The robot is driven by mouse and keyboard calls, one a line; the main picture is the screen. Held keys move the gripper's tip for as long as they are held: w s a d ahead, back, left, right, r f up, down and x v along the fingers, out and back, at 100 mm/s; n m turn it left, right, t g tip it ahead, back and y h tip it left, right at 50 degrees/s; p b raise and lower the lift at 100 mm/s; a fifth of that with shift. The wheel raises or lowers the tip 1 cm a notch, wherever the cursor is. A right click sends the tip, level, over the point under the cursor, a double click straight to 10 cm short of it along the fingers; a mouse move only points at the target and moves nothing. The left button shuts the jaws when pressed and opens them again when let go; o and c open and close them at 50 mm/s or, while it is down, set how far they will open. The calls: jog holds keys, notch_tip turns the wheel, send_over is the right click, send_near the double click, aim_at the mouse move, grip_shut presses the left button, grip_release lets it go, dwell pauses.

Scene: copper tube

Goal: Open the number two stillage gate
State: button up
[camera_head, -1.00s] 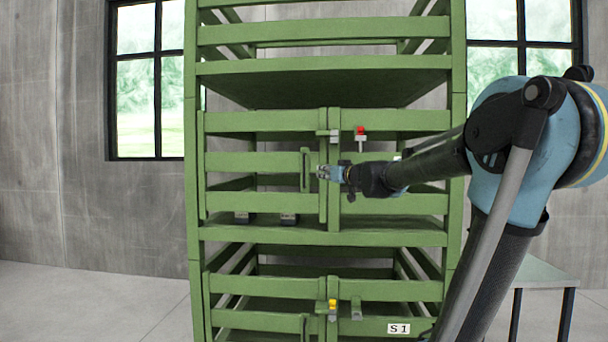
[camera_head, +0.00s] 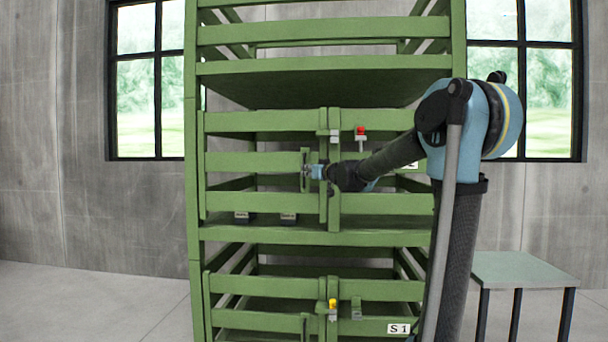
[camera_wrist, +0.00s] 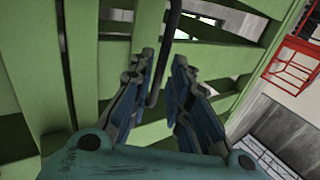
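The middle green stillage has two gate leaves meeting near its centre. The left gate (camera_head: 264,163) appears closed, level with the right one. Its upright dark handle (camera_head: 305,155) is near its right end. A red-topped latch (camera_head: 360,134) sits on the right gate's top rail, apart from the grey catch (camera_head: 335,135) on the left. My gripper (camera_head: 307,171) is at the handle. In the wrist view my gripper (camera_wrist: 165,62) is open, and the dark handle bar (camera_wrist: 171,22) runs between its fingers, nearer the left one. Contact cannot be told.
A lower stillage with a yellow-topped latch (camera_head: 332,304) and an S1 label (camera_head: 399,328) is below. Small dark boxes (camera_head: 289,217) stand on the middle shelf. A grey table (camera_head: 520,270) stands at the right. Floor at the left is clear.

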aim_at(304, 184)
jog(key=shift+x, duration=2.15)
grip_shut()
